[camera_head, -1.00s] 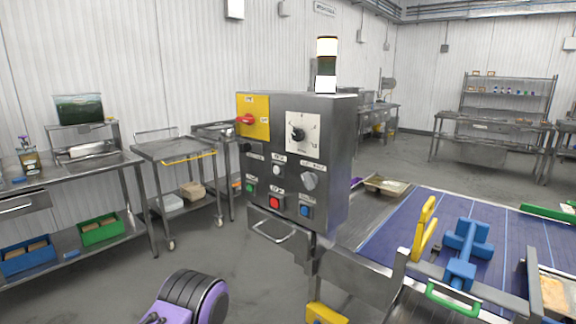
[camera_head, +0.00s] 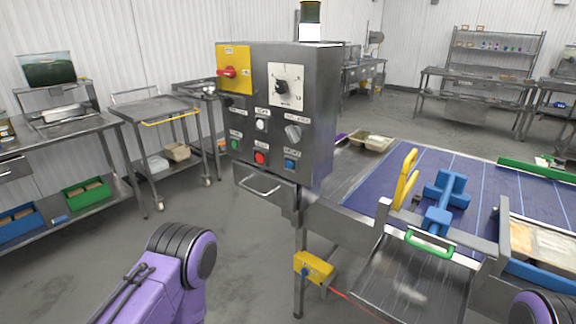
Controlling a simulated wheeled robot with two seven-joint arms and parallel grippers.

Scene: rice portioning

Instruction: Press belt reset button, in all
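A grey metal control box (camera_head: 322,120) stands at the near end of the belt. Its front faces me and carries a blue button (camera_head: 290,163) at the lower right. A red button (camera_head: 260,157) and a green button (camera_head: 235,145) sit to its left in the same row. The small labels are too blurred to read surely. My purple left arm shows at the bottom, below and left of the box, apart from it. A bit of my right arm shows at the bottom right corner. Neither gripper is in view.
A blue belt (camera_head: 468,177) runs to the right of the box, with a yellow handle (camera_head: 405,178) and a blue fixture (camera_head: 440,200). A yellow box (camera_head: 314,268) hangs below the belt frame. A steel cart (camera_head: 160,109) stands at left. Floor in front is clear.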

